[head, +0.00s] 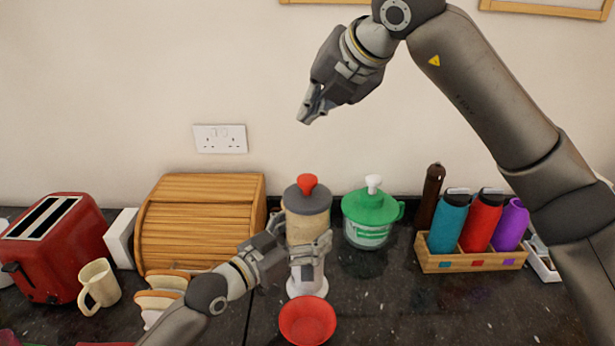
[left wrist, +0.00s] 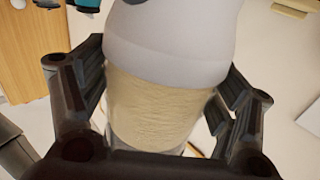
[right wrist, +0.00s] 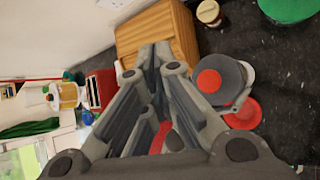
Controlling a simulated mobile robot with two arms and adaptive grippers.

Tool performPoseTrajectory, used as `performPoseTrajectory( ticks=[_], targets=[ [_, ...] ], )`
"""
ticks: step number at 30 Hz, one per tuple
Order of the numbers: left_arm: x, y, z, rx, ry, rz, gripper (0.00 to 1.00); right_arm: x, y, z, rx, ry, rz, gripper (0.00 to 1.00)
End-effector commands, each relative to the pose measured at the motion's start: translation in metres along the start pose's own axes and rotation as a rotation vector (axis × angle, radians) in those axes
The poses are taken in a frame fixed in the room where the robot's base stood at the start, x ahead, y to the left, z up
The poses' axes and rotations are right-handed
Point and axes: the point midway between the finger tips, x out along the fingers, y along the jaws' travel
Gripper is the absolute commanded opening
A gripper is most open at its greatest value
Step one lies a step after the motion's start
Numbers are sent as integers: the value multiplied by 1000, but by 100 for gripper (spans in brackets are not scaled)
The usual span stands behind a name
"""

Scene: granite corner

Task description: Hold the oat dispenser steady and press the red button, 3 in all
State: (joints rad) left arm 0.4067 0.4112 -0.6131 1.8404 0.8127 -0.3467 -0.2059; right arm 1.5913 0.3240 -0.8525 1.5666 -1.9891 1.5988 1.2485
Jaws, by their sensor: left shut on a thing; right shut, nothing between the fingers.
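The oat dispenser (head: 305,225) stands upright on the dark counter, with a grey lid and a red button (head: 307,183) on top. A red bowl (head: 307,320) sits in front of its base. My left gripper (head: 318,248) is shut around the dispenser's body; the left wrist view shows the fingers on both sides of the oat-filled part (left wrist: 155,105). My right gripper (head: 306,116) is shut and empty, in the air well above the dispenser. The right wrist view shows the red button (right wrist: 209,82) beside the fingers, apart from them.
A green-lidded jar (head: 370,215) stands just right of the dispenser. A wooden rack (head: 470,262) with several bottles is further right. A wooden bread bin (head: 200,225), a cream mug (head: 99,285) and a red toaster (head: 55,245) are on the left.

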Motion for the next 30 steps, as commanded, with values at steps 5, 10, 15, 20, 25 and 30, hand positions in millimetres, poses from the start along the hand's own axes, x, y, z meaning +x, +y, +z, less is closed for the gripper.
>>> performPoseTrajectory(
  ticks=[5, 10, 15, 20, 25, 30],
  targets=[
    [0, 0, 0, 0, 0, -1, 34, 0, -1, 0, -1, 1, -1, 0],
    [0, 0, 0, 0, 1, -1, 34, 7, -6, -5, -1, 2, -2, 0],
    [0, 0, 0, 0, 1, -1, 34, 23, -18, -17, -1, 4, -4, 0],
    [0, 0, 0, 0, 0, -1, 34, 39, -29, -29, -2, 4, -4, 0],
    [0, 0, 0, 1, 1, -1, 34, 52, -39, -38, -1, 2, -3, 0],
    [0, 0, 0, 1, 1, -1, 34, 60, -44, -44, -2, 2, -2, 0]
  ],
)
